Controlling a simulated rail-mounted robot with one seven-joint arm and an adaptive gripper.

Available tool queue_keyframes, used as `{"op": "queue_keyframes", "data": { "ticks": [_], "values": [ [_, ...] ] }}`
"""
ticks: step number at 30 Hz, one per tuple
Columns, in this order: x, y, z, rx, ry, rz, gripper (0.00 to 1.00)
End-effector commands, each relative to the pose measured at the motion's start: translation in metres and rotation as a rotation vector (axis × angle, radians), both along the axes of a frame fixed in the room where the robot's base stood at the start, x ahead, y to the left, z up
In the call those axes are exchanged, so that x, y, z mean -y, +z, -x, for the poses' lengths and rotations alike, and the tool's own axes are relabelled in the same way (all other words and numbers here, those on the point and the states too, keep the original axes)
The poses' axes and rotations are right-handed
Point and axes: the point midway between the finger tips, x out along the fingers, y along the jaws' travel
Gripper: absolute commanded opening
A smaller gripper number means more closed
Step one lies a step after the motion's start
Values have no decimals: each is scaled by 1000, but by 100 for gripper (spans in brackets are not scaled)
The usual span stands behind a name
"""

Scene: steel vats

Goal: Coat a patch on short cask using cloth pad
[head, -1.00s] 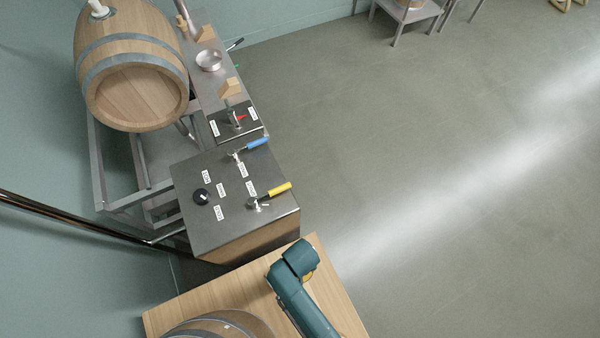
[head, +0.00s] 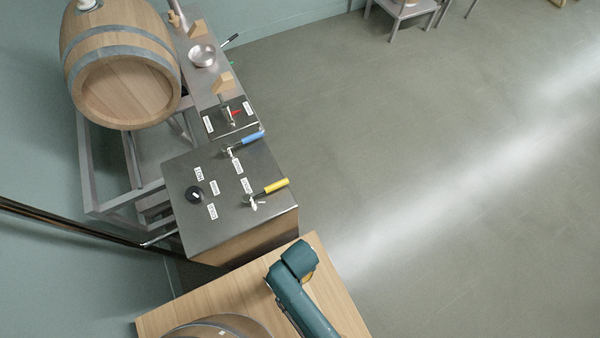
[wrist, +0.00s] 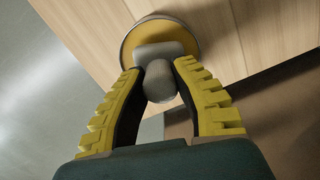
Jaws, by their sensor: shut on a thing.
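In the wrist view my gripper (wrist: 158,88) is shut on the cloth pad (wrist: 158,72), a pale grey rounded piece with a wider far end. The pad overlaps a round shallow dish (wrist: 132,40) with a yellow inside and a metal rim, at the edge of the wooden table. I cannot tell whether the pad touches the yellow inside. In the head view a cask (head: 215,328) on the table, probably the short cask, is mostly cut off by the bottom edge. My gripper is hidden there beneath my arm.
The wooden table (head: 180,310) adjoins a steel control box (head: 225,210) with blue and yellow handles and a dial. A large cask (head: 125,85) lies on a metal rack behind it. A metal bowl (head: 202,55) stands on a steel bench. The floor (head: 430,180) at right is clear.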

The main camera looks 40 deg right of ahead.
Motion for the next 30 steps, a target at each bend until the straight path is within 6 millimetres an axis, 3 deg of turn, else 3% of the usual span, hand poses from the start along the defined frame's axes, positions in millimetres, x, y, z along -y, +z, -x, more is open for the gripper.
{"op": "queue_keyframes", "data": {
  "ticks": [30],
  "values": [
    [0, -9, 0, 0, 0, 0, 0]
  ]
}}
